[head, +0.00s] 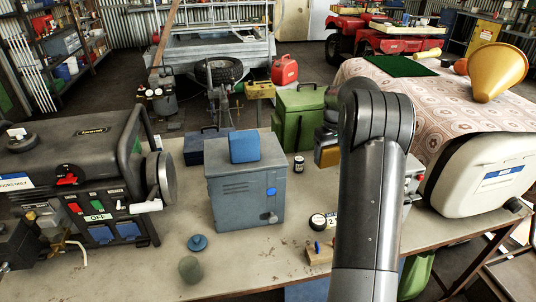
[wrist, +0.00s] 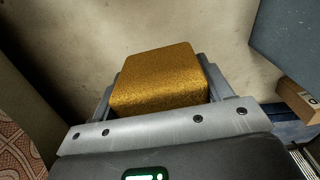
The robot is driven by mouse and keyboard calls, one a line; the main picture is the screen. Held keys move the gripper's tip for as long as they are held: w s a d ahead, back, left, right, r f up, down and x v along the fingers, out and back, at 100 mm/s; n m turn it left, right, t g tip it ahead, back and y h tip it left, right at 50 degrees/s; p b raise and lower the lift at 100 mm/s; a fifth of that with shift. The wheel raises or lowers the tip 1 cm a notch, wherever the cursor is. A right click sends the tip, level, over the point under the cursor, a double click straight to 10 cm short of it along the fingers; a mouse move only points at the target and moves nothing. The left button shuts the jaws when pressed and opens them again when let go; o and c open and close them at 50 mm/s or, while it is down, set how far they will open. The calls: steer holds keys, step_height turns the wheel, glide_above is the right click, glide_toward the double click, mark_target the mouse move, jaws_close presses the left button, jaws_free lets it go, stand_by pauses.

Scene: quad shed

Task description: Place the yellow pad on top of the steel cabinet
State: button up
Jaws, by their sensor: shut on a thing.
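In the wrist view my gripper (wrist: 160,88) is shut on the yellow pad (wrist: 158,75), a golden, rough-textured block between the two grey fingers. In the head view a yellow block (head: 327,157), apparently this pad, shows just left of my arm, to the right of the cabinet; my arm hides most of the gripper. The steel cabinet (head: 240,195) is a grey-blue box with vents and a blue knob, upright on the bench. A blue pad (head: 244,147) stands on its top. A grey-blue surface, probably the cabinet (wrist: 292,35), shows at the wrist view's upper right.
The bench (head: 160,270) carries a generator (head: 85,180) at left, a blue lid (head: 197,243), a small jar (head: 299,163) and a round labelled item (head: 318,222). A white tank (head: 482,175) and a patterned cloth (head: 415,95) lie to the right.

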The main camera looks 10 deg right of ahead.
step_height(320, 180, up, 29)
steer(key=s+a+m, duration=0.2)
steer(key=a, duration=2.7)
steer(key=f, duration=1.5)
steer(key=shift+s+a, duration=0.25)
steer(key=shift+f, duration=0.1)
steer(key=o, duration=0.9)
steer(key=shift+o, duration=0.2)
